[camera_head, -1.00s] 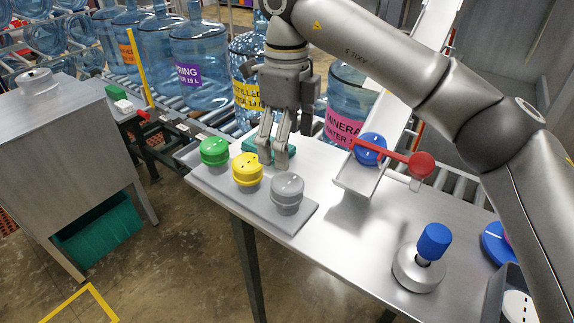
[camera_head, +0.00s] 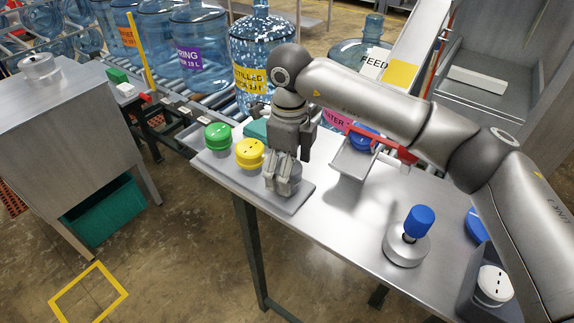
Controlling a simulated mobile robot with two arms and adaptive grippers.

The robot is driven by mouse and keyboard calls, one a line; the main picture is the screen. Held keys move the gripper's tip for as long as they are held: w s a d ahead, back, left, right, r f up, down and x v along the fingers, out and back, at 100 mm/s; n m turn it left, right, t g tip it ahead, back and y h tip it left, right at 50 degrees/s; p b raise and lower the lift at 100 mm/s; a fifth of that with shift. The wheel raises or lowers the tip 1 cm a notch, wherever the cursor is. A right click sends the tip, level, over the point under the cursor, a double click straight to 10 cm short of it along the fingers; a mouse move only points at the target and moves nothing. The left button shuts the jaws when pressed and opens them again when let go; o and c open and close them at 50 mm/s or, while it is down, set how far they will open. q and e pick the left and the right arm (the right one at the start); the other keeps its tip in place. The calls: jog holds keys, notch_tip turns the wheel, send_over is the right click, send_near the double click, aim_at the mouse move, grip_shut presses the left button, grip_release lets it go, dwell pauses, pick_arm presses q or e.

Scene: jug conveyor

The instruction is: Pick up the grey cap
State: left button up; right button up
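The grey cap (camera_head: 296,181) is at the right end of a grey tray (camera_head: 309,190) on the steel table. It is mostly hidden by my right gripper (camera_head: 281,188), whose arm comes in from the right. The fingers point down in front of or over the cap. Whether they are open or touch it cannot be made out. A yellow cap (camera_head: 250,152) and a green cap (camera_head: 217,136) sit on the same tray to the left. My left gripper is not in view.
A blue-topped post (camera_head: 419,221) stands on the table (camera_head: 340,222) at the right. A chute (camera_head: 352,163) with a red lever (camera_head: 396,152) is behind the gripper. Large water jugs (camera_head: 200,50) stand on rollers behind. The table's middle is clear.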

jog(key=c, duration=0.8)
